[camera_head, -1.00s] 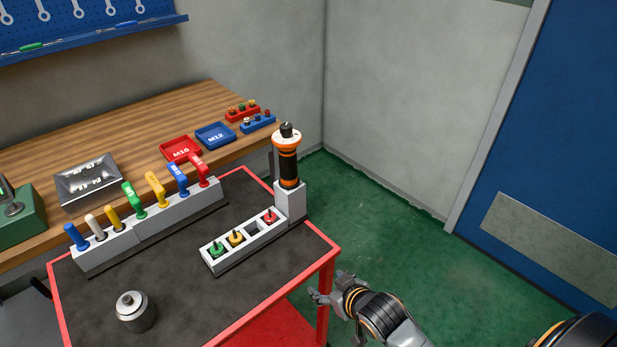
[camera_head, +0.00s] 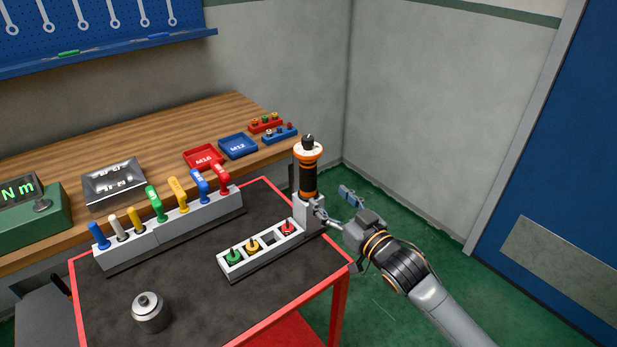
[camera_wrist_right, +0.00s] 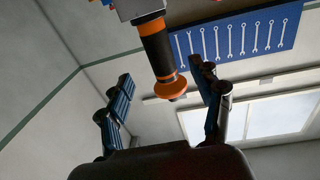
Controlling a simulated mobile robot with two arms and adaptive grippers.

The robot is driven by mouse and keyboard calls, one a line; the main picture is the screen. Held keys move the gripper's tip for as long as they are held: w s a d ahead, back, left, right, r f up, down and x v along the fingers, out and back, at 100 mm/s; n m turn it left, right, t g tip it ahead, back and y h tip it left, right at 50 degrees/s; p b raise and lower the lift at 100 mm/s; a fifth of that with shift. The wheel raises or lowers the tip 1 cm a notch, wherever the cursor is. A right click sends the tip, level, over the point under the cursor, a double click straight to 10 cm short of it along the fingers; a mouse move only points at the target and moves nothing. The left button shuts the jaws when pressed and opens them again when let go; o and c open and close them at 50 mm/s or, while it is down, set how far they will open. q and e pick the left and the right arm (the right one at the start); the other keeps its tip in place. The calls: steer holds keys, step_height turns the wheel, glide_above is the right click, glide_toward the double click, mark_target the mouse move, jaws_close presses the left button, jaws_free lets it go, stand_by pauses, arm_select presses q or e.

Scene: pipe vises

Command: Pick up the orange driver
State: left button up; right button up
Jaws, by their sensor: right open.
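The orange driver (camera_head: 308,178), with a black grip and orange bands, stands upright in a grey holder block (camera_head: 309,216) at the far right corner of the cart. My right gripper (camera_head: 335,202) is open beside the driver, on its right, low near the holder. In the right wrist view the driver (camera_wrist_right: 157,50) appears upside down beyond the two spread fingers (camera_wrist_right: 163,95), nearer the right-hand finger in the picture. I cannot tell whether a finger touches it. My left gripper is not in view.
The red-rimmed cart (camera_head: 200,300) carries a grey rack (camera_head: 165,232) of coloured handles, a block (camera_head: 262,262) with green, yellow and red pieces, and a metal canister (camera_head: 149,310). The wooden bench (camera_head: 130,135) stands behind. Green floor lies open at the right.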

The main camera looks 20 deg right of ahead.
mark_target(313, 180)
steer(key=x, duration=0.5)
steer(key=shift+w, duration=0.1)
steer(key=p+x, duration=0.1)
steer(key=x, duration=0.3)
steer(key=shift+w+p, duration=0.3)
steer(key=shift+w, duration=0.15)
steer(key=shift+w+f, duration=0.1)
steer(key=shift+w, duration=0.1)
jaws_close()
steer(key=shift+r, duration=0.2)
